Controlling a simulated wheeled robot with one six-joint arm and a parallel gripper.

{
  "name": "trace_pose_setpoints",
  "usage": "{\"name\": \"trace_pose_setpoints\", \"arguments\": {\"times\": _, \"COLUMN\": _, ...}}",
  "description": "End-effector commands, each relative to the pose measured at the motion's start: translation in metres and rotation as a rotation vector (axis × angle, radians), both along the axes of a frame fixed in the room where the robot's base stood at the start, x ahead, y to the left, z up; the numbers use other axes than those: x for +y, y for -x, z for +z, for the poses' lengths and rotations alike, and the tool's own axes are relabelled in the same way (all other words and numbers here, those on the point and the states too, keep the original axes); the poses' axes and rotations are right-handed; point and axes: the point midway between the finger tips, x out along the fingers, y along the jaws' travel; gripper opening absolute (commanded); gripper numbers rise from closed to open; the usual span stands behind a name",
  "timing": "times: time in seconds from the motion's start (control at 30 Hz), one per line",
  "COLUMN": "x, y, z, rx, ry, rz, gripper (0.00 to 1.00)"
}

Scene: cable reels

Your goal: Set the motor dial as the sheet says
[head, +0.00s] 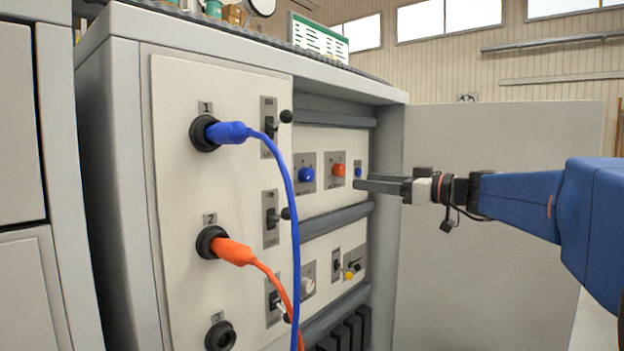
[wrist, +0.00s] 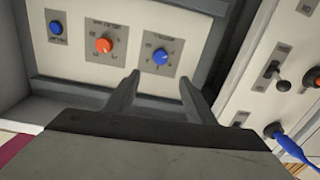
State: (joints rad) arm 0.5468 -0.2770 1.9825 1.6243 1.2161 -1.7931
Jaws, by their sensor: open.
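The cabinet panel carries a blue knob (head: 306,174), an orange-red knob (head: 338,170) and a small blue button (head: 357,171). The wrist view shows the blue knob (wrist: 160,56), the orange-red knob (wrist: 104,45) and the blue button (wrist: 56,28). Their labels are too small to read, so I cannot tell which dial is the motor one. My gripper (head: 360,185) is open and empty in front of this panel. In the wrist view its fingers (wrist: 160,90) point towards the panel, below the blue knob and apart from it. I cannot make out any sheet's text.
A blue plug (head: 228,132) and an orange plug (head: 232,251) sit in the left panel's sockets, their cables hanging in front. Black-knobbed levers (head: 271,128) stick out beside them. An open grey door (head: 480,200) stands behind my arm. A green-and-white board (head: 318,36) stands on top.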

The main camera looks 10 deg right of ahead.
Motion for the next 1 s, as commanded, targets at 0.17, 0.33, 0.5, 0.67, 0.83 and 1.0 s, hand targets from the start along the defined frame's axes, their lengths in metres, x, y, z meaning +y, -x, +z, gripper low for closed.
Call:
{"name": "trace_pose_setpoints", "arguments": {"times": 0.17, "x": 0.01, "y": -0.011, "z": -0.001, "rx": 0.002, "ry": 0.0, "rz": 0.004, "gripper": 0.5}}
{"name": "trace_pose_setpoints", "arguments": {"times": 0.33, "x": 0.024, "y": -0.028, "z": -0.001, "rx": 0.003, "ry": 0.0, "rz": 0.005, "gripper": 0.5}}
{"name": "trace_pose_setpoints", "arguments": {"times": 0.5, "x": 0.038, "y": -0.045, "z": -0.001, "rx": 0.003, "ry": 0.0, "rz": 0.004, "gripper": 0.5}}
{"name": "trace_pose_setpoints", "arguments": {"times": 0.67, "x": 0.053, "y": -0.063, "z": -0.002, "rx": 0.005, "ry": -0.001, "rz": 0.005, "gripper": 0.5}}
{"name": "trace_pose_setpoints", "arguments": {"times": 0.83, "x": 0.068, "y": -0.084, "z": -0.002, "rx": 0.004, "ry": 0.0, "rz": 0.004, "gripper": 0.5}}
{"name": "trace_pose_setpoints", "arguments": {"times": 1.0, "x": 0.085, "y": -0.104, "z": -0.001, "rx": 0.004, "ry": 0.0, "rz": 0.004, "gripper": 0.5}}
